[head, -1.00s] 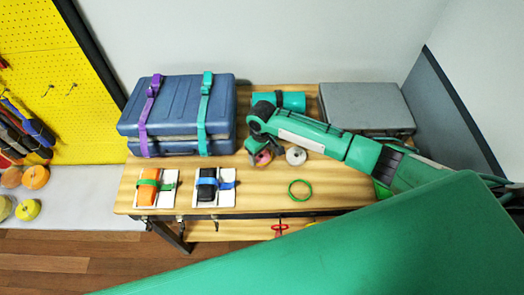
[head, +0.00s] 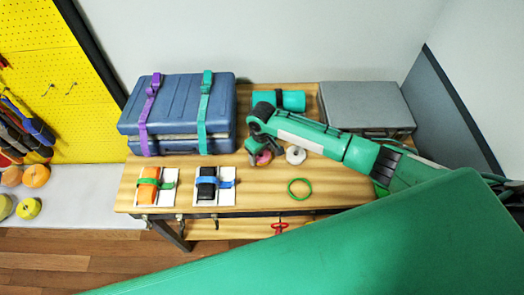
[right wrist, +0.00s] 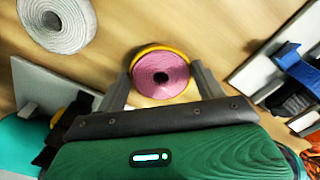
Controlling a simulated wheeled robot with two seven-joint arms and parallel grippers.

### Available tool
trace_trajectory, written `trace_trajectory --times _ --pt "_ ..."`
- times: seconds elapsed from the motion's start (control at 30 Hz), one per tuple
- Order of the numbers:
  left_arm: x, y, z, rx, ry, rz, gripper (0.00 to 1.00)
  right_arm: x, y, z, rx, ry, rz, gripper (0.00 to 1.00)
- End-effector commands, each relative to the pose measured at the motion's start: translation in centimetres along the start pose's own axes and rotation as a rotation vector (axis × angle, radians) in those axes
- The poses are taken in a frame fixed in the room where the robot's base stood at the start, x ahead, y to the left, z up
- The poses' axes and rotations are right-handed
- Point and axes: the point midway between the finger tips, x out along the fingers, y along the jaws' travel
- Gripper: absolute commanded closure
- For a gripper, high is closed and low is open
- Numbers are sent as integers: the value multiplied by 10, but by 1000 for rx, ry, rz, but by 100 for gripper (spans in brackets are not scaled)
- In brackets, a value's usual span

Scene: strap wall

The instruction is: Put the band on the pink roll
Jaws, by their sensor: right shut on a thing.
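The pink roll (right wrist: 161,74) stands between the fingers of my right gripper (right wrist: 161,71) in the right wrist view. In the head view the pink roll (head: 264,157) shows partly below my right gripper (head: 257,152), which covers the rest. A yellow band (right wrist: 150,48) forms a ring about the roll as seen from the wrist, with one finger at each side. My right gripper is shut on this band. I cannot tell how far down the roll the band sits. My left gripper is not in view.
A white roll (head: 296,155) stands close to the right. Two white boards with an orange block (head: 148,188) and a black block (head: 206,186) lie left. A blue case (head: 180,110) and grey case (head: 365,106) stand behind.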

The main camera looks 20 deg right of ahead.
Motion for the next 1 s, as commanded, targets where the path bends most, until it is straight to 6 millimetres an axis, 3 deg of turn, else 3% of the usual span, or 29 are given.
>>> trace_trajectory --times 0.67,0.7,0.8,1.0 --pt "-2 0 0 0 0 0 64 2 0 0 1 0 -1 51" --pt "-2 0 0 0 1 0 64 2 0 0 1 0 -1 26" --pt "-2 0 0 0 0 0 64 1 0 0 0 0 0 7" --pt "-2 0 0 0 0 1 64 1 0 0 0 0 0 5"
